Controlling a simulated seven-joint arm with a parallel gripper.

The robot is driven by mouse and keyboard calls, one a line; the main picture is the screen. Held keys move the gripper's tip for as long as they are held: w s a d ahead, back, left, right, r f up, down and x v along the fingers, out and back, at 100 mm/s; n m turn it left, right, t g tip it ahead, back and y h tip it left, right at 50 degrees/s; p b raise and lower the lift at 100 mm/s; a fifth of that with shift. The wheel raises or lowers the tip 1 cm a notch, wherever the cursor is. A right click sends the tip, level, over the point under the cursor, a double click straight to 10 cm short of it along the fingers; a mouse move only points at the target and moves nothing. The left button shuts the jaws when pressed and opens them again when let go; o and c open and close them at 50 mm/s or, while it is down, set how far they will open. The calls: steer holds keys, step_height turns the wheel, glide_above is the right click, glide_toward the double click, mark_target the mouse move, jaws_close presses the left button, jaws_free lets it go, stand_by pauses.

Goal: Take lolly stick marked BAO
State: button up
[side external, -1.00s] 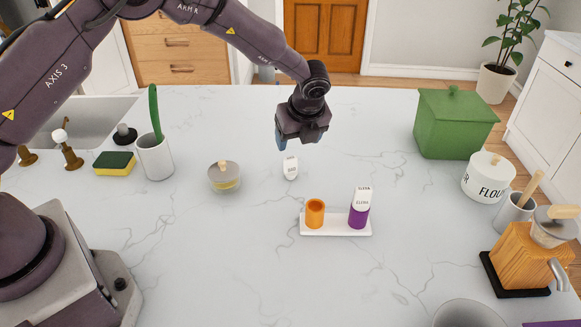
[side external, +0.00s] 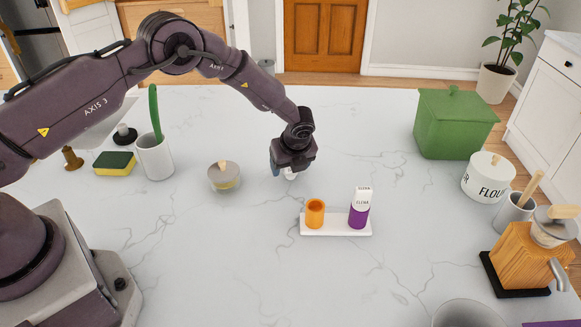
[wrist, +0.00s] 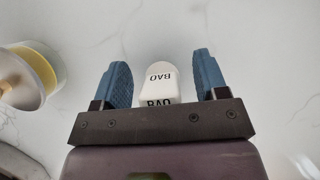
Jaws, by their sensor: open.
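My gripper is open and holds nothing.
A white tray (side external: 336,233) in front holds an orange cup (side external: 315,213) and a purple cup (side external: 358,217) with a white stick marked ELENA (side external: 363,196). A lidded glass jar (side external: 224,176) stands left of my gripper. A green box (side external: 452,125) is at the back right.

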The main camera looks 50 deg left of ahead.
steer(key=shift+c, duration=0.5)
steer(key=c, duration=0.9)
steer(key=shift+r, duration=0.1)
